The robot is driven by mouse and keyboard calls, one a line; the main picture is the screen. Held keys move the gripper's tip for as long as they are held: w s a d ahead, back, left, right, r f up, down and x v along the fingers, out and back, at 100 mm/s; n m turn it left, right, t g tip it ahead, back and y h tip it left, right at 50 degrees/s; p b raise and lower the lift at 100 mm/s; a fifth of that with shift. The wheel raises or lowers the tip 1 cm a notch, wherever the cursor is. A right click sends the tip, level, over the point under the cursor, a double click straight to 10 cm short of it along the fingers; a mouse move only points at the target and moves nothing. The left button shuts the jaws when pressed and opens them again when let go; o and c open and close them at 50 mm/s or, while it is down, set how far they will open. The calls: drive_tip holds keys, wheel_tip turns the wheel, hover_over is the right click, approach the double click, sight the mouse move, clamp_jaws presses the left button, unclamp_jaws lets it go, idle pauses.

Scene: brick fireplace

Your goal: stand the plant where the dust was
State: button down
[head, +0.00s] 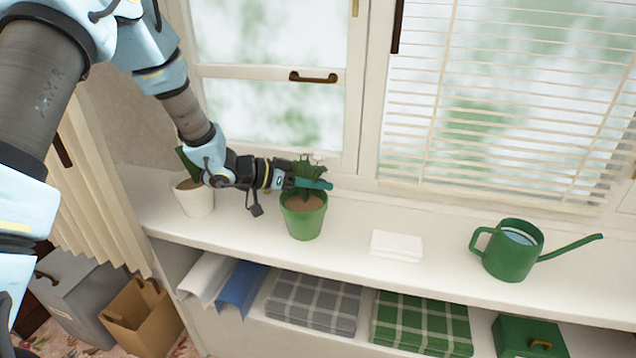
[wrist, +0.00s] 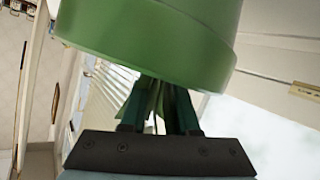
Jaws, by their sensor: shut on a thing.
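The plant, with green leaves (head: 307,168), grows in a green pot (head: 303,216) on the white sill, left of the middle in the head view. My gripper (head: 312,183) reaches in from the left over the pot's rim and is shut on the plant's stem or leaves. In the wrist view the green pot (wrist: 150,35) fills the top, and leaves (wrist: 158,105) show between my fingers (wrist: 160,120). The pot looks upright; I cannot tell whether its base touches the sill. I see no dust on the sill.
A white pot (head: 194,199) stands close on the left, partly behind my arm. A folded white cloth (head: 396,245) and a green watering can (head: 513,252) are to the right on the sill (head: 345,225). Bare sill lies between pot and cloth. The window is behind.

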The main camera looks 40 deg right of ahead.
drive_tip(key=c, duration=0.7)
unclamp_jaws()
drive_tip(key=shift+f, duration=0.1)
drive_tip(key=shift+o, duration=0.2)
drive_tip(key=b+v, duration=0.2)
drive_tip(key=v, duration=1)
